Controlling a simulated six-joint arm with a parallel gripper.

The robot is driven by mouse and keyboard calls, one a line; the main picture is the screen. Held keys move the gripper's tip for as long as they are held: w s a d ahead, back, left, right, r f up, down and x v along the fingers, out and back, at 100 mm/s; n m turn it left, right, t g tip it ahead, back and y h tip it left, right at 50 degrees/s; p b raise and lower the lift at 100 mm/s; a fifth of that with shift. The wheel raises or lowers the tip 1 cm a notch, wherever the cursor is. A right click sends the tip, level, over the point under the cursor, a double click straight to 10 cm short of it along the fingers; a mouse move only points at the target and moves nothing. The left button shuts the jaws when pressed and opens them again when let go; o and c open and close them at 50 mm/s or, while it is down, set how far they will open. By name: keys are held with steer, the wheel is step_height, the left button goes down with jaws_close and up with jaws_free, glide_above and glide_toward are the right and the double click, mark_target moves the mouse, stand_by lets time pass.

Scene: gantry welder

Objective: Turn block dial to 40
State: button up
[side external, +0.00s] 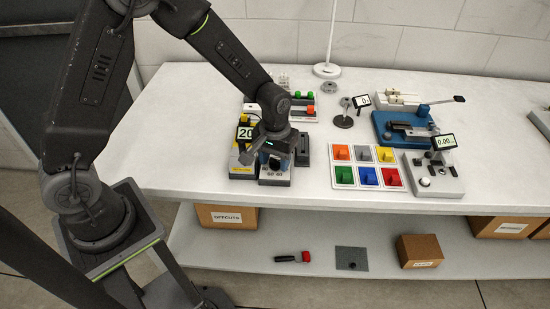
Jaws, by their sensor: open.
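My gripper (276,158) is at the end of my arm, low over the left part of the bench. It is open, directly above or around the top of a small grey block (275,174) with dial-like numbers on its front. The knob of this block dial is hidden behind my gripper, so I cannot tell its position or whether the fingers touch it. A small display (244,133) reading 20 stands just left of my gripper, over a yellow and grey unit (241,162).
A dark block (302,150) stands close right of my gripper. Further right are a tray of coloured blocks (345,164), a blue vise-like fixture (387,128) and a grey gauge unit (420,182). Green and orange buttons (310,104) are behind. The bench front (215,188) is clear.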

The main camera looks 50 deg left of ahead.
steer(key=c, duration=0.7)
steer(key=shift+o, duration=0.2)
steer(key=shift+m, duration=0.4)
steer(key=m, duration=0.3)
steer(key=shift+a+m, duration=0.1)
steer(key=shift+m, duration=2.3)
steer(key=o, duration=0.7)
steer(key=shift+c, duration=0.2)
